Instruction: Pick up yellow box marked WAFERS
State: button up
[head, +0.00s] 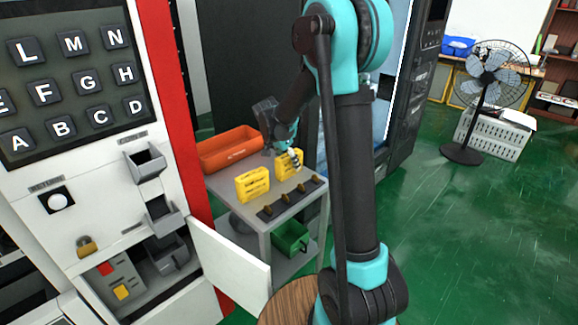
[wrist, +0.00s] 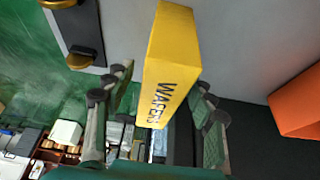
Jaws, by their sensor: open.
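The yellow box marked WAFERS (wrist: 172,60) fills the middle of the wrist view, its dark lettering facing the camera. My gripper (wrist: 164,84) is open, with one finger on each side of the box. Gaps show between the fingers and the box in this view, so I see no firm grip. In the head view this yellow box (head: 283,166) stands upright on the small grey table (head: 225,185), and my gripper (head: 294,160) is at its upper right, partly covering it.
A second yellow box (head: 252,184) stands to the left. An orange bin (head: 230,147) is behind, and a dark strip with several small brown pieces (head: 283,199) lies along the front edge. A green bin (head: 290,238) is on the lower shelf. A white vending machine (head: 100,190) stands left.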

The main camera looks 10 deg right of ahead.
grip_shut()
dwell(0.4)
